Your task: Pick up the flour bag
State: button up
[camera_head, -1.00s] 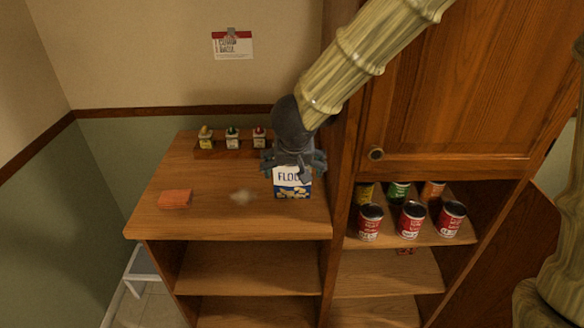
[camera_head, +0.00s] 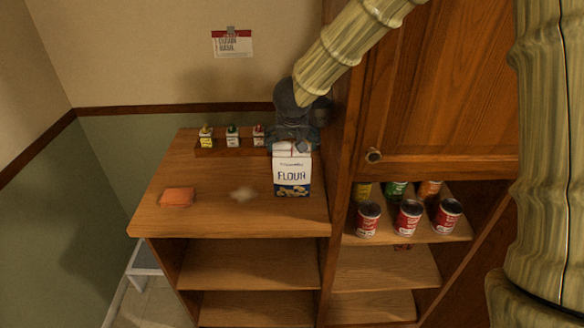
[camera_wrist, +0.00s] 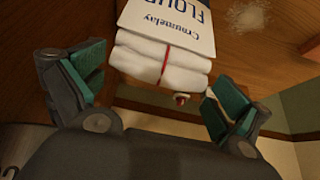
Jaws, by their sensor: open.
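The flour bag (camera_head: 292,176) stands upright on the wooden counter, white with blue lettering and a blue band at its base. My gripper (camera_head: 292,140) is just above and behind the top of the bag in the head view, hiding part of its upper edge. In the wrist view the folded white top of the flour bag (camera_wrist: 165,60) shows between and beyond the spread green-padded fingers of my gripper (camera_wrist: 160,92). The gripper is open and holds nothing. I cannot tell whether a finger touches the bag.
A wooden rack with several small bottles (camera_head: 232,138) stands behind and left of the bag. An orange block (camera_head: 177,197) and a pale powdery patch (camera_head: 243,194) lie to the left on the counter (camera_head: 220,220). A tall cabinet (camera_head: 440,90) rises close on the right, with cans (camera_head: 409,217) below.

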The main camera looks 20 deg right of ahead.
jog(key=shift+w+f, duration=0.25)
jog(key=shift+f, duration=0.25)
jog(key=shift+c, duration=0.2)
jog(key=shift+d+r, duration=0.1)
jog(key=c, duration=1.8)
